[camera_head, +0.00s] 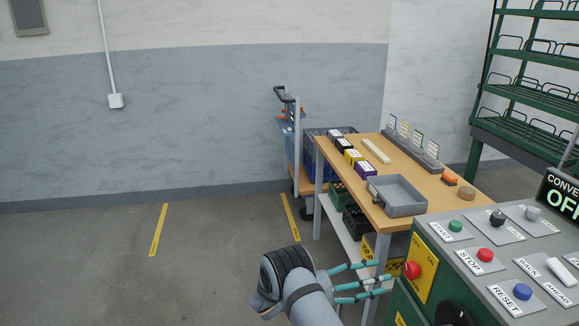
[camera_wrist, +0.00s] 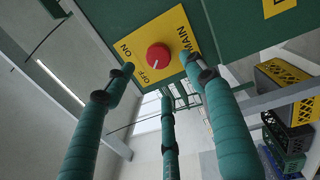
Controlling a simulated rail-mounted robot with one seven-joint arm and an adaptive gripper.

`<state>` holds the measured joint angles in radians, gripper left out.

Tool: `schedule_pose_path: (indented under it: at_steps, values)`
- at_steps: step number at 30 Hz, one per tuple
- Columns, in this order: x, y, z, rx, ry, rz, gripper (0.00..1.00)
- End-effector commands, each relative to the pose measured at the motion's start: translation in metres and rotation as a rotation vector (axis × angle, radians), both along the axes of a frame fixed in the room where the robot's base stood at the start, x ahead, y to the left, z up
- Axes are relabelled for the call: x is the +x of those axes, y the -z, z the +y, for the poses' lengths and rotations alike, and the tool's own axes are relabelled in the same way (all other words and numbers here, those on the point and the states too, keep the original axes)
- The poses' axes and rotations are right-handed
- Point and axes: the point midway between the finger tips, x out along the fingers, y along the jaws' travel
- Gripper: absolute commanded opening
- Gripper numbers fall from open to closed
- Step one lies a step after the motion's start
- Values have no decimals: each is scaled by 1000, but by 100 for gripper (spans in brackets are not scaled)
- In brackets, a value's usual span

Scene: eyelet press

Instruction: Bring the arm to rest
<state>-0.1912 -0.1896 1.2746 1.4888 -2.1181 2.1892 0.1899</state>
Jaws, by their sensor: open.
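My gripper (camera_head: 378,281) has three teal fingers. It is open, with the fingers spread and nothing between them. In the head view it is low in the middle, left of the green control console (camera_head: 487,262), fingers pointing at its yellow side plate. The red rotary knob (camera_head: 411,270) on that plate is just beyond the fingertips. In the wrist view the fingers (camera_wrist: 166,82) spread below and around the knob (camera_wrist: 158,56); I cannot tell whether any touches the console. The plate reads ON, OFF and MAIN; the knob's white mark seems to lie toward OFF.
A wooden workbench (camera_head: 444,190) with a grey tray (camera_head: 398,196) and small boxes stands behind the console. Crates (camera_head: 357,222) sit under it. A trolley (camera_head: 297,150) and a green rack (camera_head: 525,95) stand farther back. The floor (camera_head: 90,260) on the left is clear.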

Motion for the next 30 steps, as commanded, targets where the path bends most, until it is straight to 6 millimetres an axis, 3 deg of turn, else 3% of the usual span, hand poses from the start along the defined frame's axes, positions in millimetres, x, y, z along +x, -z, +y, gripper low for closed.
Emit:
schedule_pose_path:
  at_steps: [6,13,16,30]
  values:
    - [4,-4,-45,0,5,0,55]
    - [7,-7,-78,0,4,-1,55]
    - [8,-8,-85,-1,3,-1,55]
    - [8,-8,-84,5,2,-41,55]
